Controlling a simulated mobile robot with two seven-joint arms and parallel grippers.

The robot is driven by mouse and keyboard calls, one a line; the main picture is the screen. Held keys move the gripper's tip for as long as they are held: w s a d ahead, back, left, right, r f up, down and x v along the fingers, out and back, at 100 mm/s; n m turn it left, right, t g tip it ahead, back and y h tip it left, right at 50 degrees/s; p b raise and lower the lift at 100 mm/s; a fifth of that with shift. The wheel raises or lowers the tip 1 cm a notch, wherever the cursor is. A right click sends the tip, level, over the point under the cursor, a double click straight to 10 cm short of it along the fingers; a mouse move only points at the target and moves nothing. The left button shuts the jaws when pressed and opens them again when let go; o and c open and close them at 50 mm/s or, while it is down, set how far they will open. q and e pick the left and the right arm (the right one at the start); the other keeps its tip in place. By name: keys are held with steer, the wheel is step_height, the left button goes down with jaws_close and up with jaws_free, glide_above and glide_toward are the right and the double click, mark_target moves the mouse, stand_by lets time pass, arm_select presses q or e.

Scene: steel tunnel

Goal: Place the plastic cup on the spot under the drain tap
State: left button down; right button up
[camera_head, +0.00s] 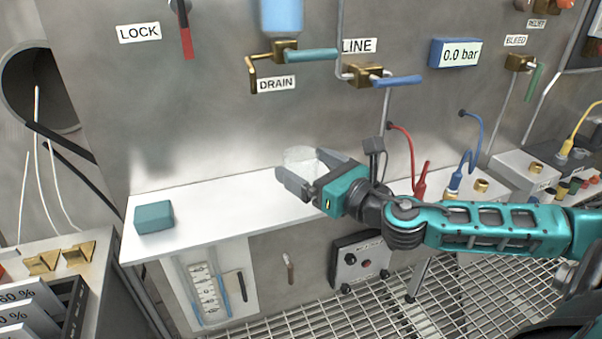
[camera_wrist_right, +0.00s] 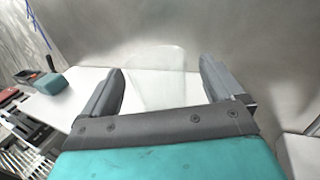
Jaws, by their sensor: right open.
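The clear plastic cup (camera_head: 299,155) stands on the white shelf, faint against the grey wall in the head view. In the right wrist view the cup (camera_wrist_right: 158,78) is between the two fingers, with a visible space on each side. My right gripper (camera_head: 306,180) is open around the cup. The drain tap (camera_head: 285,52), with a teal lever, is on the wall above and left of the cup, over the DRAIN label (camera_head: 276,85). The spot under the tap is not clearly marked in view. My left gripper is out of view.
A teal block (camera_head: 153,217) lies on the left end of the white shelf (camera_head: 215,204). The shelf between block and gripper is clear. Red and blue cables (camera_head: 470,150) and grey boxes (camera_head: 525,170) are to the right. A metal grating floor (camera_head: 440,300) lies below.

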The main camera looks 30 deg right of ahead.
mark_target(291, 157)
steer(key=shift+w+a, duration=0.2)
steer(key=shift+w, duration=0.75)
steer(key=shift+w+a, duration=0.15)
steer(key=shift+w, duration=0.8)
steer(key=c, duration=1.1)
